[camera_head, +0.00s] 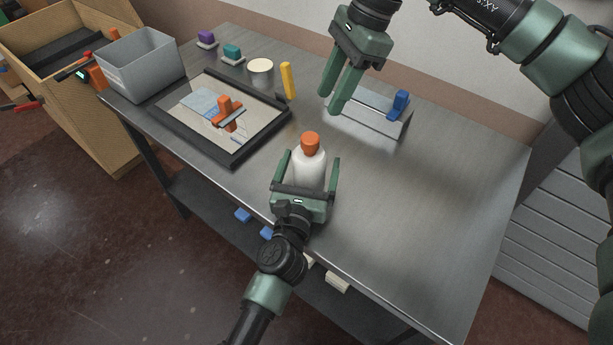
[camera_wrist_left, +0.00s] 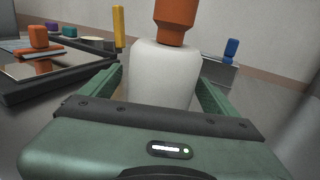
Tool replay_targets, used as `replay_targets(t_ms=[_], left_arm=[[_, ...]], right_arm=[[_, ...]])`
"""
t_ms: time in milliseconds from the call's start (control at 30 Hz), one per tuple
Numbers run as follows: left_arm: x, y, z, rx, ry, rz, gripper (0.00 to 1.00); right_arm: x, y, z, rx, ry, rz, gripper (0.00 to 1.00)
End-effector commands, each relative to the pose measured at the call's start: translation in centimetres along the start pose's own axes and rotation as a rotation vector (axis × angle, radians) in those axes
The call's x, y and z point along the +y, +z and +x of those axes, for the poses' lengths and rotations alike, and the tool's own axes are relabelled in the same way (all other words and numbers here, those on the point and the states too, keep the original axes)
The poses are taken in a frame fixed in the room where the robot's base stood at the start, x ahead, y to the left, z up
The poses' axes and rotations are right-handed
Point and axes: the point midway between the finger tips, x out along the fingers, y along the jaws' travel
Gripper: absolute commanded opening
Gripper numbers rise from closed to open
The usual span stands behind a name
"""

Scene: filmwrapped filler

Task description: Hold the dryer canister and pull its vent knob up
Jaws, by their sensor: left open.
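The dryer canister is a white bottle-shaped body (camera_head: 309,170) with an orange knob (camera_head: 311,143) on top. It stands upright on the metal table (camera_head: 440,200). In the left wrist view the white body (camera_wrist_left: 164,75) and orange knob (camera_wrist_left: 176,20) fill the middle. My left gripper (camera_head: 308,170) is open, with one finger on each side of the canister body; whether they touch it I cannot tell. My right gripper (camera_head: 331,103) hangs above the table behind the canister, open and empty, fingers pointing down, apart from the knob.
A black-framed tray (camera_head: 235,159) with an orange-handled piece lies left. Behind it are a grey bin (camera_head: 140,65), purple (camera_head: 206,37) and teal (camera_head: 232,50) blocks, a round pale-topped item (camera_head: 260,68) and a yellow stick (camera_head: 288,80). A blue-handled item (camera_head: 398,104) stands behind right. The table's right side is clear.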

Motion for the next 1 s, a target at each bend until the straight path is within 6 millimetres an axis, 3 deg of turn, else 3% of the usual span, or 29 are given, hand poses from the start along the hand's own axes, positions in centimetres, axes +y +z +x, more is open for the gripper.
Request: replay_targets(t_ms=[200, 500, 833, 900, 1000], left_arm=[[0.0, 0.0, 1.9, 0.0, 0.0, 0.0, 0.9], [0.0, 0.0, 2.1, 0.0, 0.0, 0.0, 0.9], [0.0, 0.0, 2.0, 0.0, 0.0, 0.0, 0.0], [0.0, 0.0, 2.0, 0.0, 0.0, 0.001, 0.0], [0.0, 0.0, 2.0, 0.0, 0.0, 0.001, 0.0]], right_arm=[[0.0, 0.0, 0.0, 0.0, 0.0, 0.0, 0.36], [0.0, 0.0, 0.0, 0.0, 0.0, 0.0, 0.36], [0.0, 0.0, 0.0, 0.0, 0.0, 0.0, 0.36], [0.0, 0.0, 0.1, -0.002, 0.0, 0.0, 0.53], [0.2, 0.2, 0.8, -0.031, 0.004, -0.006, 0.56]])
